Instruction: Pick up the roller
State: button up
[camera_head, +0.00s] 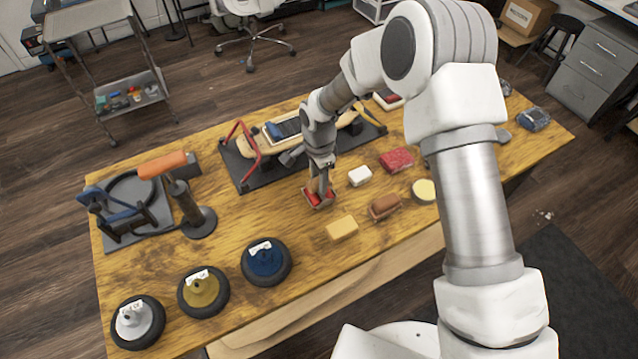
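My gripper (319,187) points down at the middle of the wooden table. Its fingers are at a small red item with an orange-brown part (318,198), which may be the roller. The fingers partly hide this item, and I cannot tell whether they are closed on it. It appears to be at table level. An orange cylindrical piece (163,164) sits on a dark upright stand (199,221) at the left, well apart from my gripper. I cannot tell for sure which of these is the roller.
A skateboard-like board (290,130) on a dark mat lies behind my gripper. A white block (360,176), red pack (397,159), yellow block (342,228) and brown brush-like item (384,207) lie to the right. Three dark wheels (266,262) line the front left.

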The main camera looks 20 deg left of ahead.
grip_shut()
jog(key=shift+r, duration=0.1)
jog(key=shift+r, duration=0.6)
notch_tip(320, 180, up, 2)
jog(key=shift+r, duration=0.2)
jog(key=s+a+r, duration=0.4)
jog(key=a+r, duration=0.3)
jog(key=a, duration=0.3)
jog(key=shift+s+a+r+b, duration=0.15)
jog(key=shift+s+a+b, duration=0.15)
jog(key=shift+a+b, duration=0.15)
